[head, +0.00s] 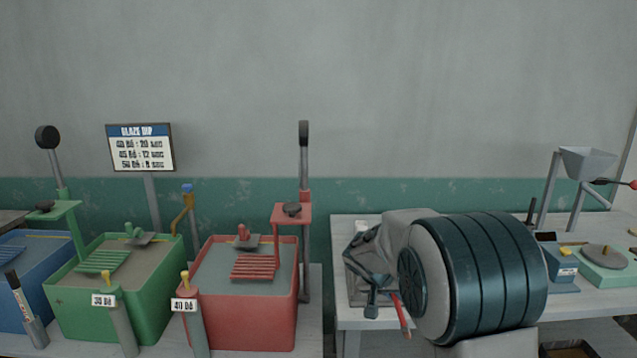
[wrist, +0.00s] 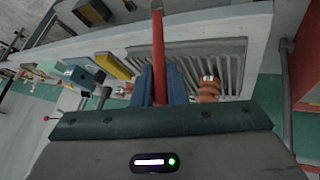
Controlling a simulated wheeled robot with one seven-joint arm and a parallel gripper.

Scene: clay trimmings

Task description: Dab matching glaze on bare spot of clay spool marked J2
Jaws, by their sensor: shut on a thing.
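My gripper (wrist: 166,84) shows in the wrist view with its two blue fingers shut on a slim red stick-like tool (wrist: 158,45). In the head view, the red tool (head: 402,314) shows beside my arm, and the gripper is partly hidden. An orange-brown clay spool (wrist: 208,90) stands just right of the fingers in the wrist view, near a grey slatted rack (wrist: 225,62). Its lower part is hidden by my gripper body. No J2 mark or bare spot can be made out.
In the head view, blue (head: 28,250), green (head: 70,310) and red (head: 250,328) tanks stand at left, with a glaze dip sign (head: 140,147) behind. A pale table (head: 348,318) at right carries a hopper stand (head: 587,162) and a green-based round device (head: 605,272). My arm covers much of it.

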